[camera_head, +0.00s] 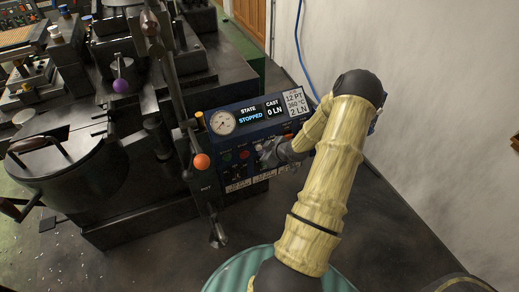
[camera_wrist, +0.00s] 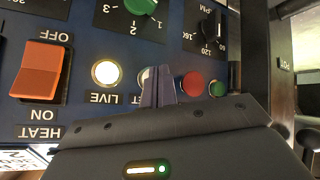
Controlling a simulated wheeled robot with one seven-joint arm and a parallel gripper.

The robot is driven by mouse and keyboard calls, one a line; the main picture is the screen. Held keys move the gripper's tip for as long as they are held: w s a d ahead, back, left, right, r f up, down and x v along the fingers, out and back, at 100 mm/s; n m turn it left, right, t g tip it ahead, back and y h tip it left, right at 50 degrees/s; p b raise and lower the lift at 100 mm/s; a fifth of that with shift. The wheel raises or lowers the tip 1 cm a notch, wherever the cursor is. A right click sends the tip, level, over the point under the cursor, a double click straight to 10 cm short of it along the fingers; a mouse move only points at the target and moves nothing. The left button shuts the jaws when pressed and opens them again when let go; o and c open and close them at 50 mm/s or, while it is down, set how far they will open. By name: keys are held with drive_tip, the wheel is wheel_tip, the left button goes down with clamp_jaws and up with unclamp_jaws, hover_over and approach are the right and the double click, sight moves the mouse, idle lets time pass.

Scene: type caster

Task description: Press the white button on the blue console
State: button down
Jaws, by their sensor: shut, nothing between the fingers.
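The blue console (camera_head: 243,140) stands at the centre of the head view; its panel (camera_wrist: 85,30) fills the wrist view, with its lettering upside down. A pale, whitish round button (camera_wrist: 147,74) is partly hidden behind my fingers. Its label is also partly covered, with only "ET" readable. My gripper (camera_wrist: 158,76) is shut and empty, with its fingertips over or right beside that button. I cannot tell whether they touch it. In the head view my gripper (camera_head: 267,155) is at the console's front, its tips hard to make out.
A glowing white round lamp (camera_wrist: 105,72) marked LIVE is left of the fingers. A red button (camera_wrist: 192,84) and a green button (camera_wrist: 217,89) are right of them. An orange HEAT switch (camera_wrist: 39,71) is at far left. A lever with an orange knob (camera_head: 201,161) stands left of the console.

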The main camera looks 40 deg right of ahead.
drive_tip(key=s, duration=0.2)
drive_tip(key=s+a, duration=0.1)
drive_tip(key=s, duration=0.2)
drive_tip(key=shift+s+a, duration=0.2)
drive_tip(key=shift+s, duration=0.15)
idle(0.8)
